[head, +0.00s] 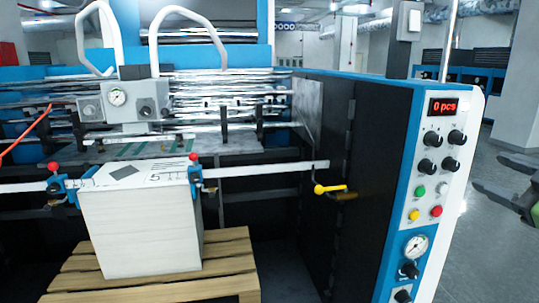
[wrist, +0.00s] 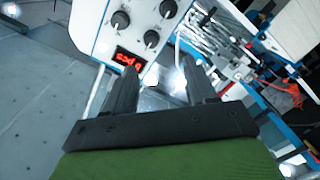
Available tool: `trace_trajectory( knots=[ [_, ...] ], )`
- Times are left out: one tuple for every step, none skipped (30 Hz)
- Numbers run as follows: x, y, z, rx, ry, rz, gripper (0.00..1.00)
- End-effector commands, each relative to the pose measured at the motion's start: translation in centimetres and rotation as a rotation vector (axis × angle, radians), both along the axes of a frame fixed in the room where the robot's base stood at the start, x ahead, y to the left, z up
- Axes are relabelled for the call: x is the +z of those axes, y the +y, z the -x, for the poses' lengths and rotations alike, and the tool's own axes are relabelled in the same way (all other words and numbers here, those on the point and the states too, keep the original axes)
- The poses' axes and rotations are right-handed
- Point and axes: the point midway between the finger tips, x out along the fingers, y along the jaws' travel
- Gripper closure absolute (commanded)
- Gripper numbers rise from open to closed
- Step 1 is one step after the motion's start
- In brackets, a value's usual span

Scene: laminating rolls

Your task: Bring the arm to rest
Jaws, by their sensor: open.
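My gripper (wrist: 160,88) shows in the wrist view, with its two dark fingers apart and nothing between them. Its view is strongly tilted, and the machine's control panel (wrist: 105,38) with black knobs and a red display (wrist: 130,61) lies beyond the fingers. In the head view the same control panel (head: 432,190) stands upright on the right, its display (head: 444,107) reading "0 pcs". My gripper is not seen in the head view, apart from a green and dark piece at the right edge that may be mine.
The blue and black laminating machine (head: 372,150) fills the middle. A white stack of sheets (head: 140,230) stands on a wooden pallet (head: 235,262) at the lower left. A yellow lever (head: 329,189) sticks out from the machine. Grey floor (head: 490,250) is clear right of the panel.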

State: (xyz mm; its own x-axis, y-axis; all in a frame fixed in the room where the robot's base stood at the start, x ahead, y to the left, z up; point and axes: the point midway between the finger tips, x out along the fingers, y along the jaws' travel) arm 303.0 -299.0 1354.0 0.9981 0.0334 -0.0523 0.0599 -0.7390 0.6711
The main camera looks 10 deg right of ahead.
Motion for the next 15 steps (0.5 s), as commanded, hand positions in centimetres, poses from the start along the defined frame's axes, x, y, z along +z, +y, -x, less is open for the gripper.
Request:
trace_trajectory(
  knots=[
    [-0.6, 2.1, -2.4, 0.023, 0.053, -0.03, 0.44],
    [-1.3, 3.3, -3.9, 0.026, 0.095, -0.058, 0.44],
    [-2.3, 5.3, -5.8, 0.028, 0.157, -0.095, 0.44],
    [-3.1, 6.8, -7.0, 0.025, 0.204, -0.124, 0.44],
    [-4.0, 8.5, -7.9, 0.02, 0.252, -0.149, 0.44],
    [-5.2, 10.6, -8.9, 0.009, 0.314, -0.183, 0.44],
    [-6.0, 12.4, -9.4, -0.002, 0.361, -0.205, 0.44],
    [-6.8, 14.1, -9.7, -0.013, 0.406, -0.227, 0.44],
    [-8.0, 16.4, -9.7, -0.034, 0.465, -0.256, 0.44],
    [-8.8, 18.2, -9.5, -0.049, 0.507, -0.275, 0.44],
    [-9.6, 19.8, -9.1, -0.069, 0.546, -0.295, 0.44],
    [-10.7, 21.8, -8.2, -0.096, 0.596, -0.322, 0.44],
    [-11.4, 23.2, -7.3, -0.119, 0.63, -0.34, 0.44],
    [-12.2, 24.5, -6.3, -0.141, 0.663, -0.359, 0.44],
    [-13.2, 26.0, -4.6, -0.173, 0.704, -0.385, 0.44]
  ],
)
